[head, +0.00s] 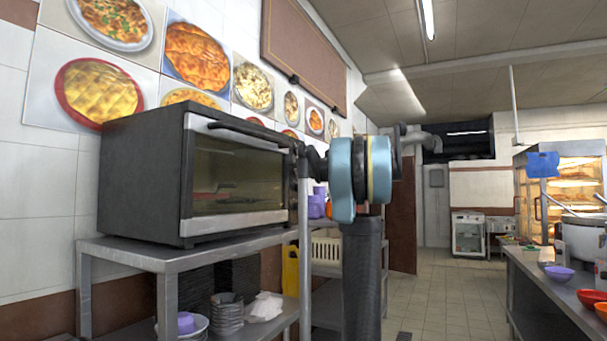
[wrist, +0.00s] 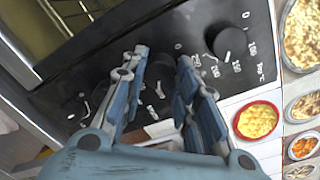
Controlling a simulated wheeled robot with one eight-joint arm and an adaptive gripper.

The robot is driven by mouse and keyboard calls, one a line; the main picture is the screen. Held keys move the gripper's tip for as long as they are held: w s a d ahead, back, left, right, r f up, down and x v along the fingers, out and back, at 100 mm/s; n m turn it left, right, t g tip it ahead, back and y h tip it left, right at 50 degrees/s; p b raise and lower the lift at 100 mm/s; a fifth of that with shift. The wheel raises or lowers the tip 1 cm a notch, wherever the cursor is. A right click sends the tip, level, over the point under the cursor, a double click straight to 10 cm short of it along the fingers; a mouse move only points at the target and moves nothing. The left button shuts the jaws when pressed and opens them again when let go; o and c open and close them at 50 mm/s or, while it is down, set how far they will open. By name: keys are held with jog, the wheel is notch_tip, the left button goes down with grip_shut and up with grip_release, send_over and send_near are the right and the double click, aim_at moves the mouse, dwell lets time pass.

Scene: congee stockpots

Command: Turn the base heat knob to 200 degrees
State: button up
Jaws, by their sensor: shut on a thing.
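The black oven (head: 150,160) stands on a steel shelf in the head view, its glass door closed. My gripper (head: 312,160) is at the right end of the oven's front, and my wrist hides most of the control panel there. In the wrist view the black panel (wrist: 100,75) carries white markings. My gripper (wrist: 163,65) has its blue fingers on both sides of a dark knob (wrist: 163,72) and is shut on it; its pointer and label are mostly hidden. Another round black knob (wrist: 231,44), with a degree scale around it, is free to the right.
The steel shelf (head: 170,262) below the oven holds stacked bowls (head: 228,312) and a white cloth (head: 265,307). A counter (head: 545,290) with bowls runs along the right. The tiled floor (head: 440,290) between is clear.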

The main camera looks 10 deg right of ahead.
jog(key=shift+w+d+f, duration=0.1)
jog(key=shift+f, duration=0.05)
jog(key=o, duration=1.1)
jog(key=shift+w+f, duration=0.1)
jog(key=shift+w, duration=0.05)
jog(key=shift+c, duration=0.2)
jog(key=v, duration=1.2)
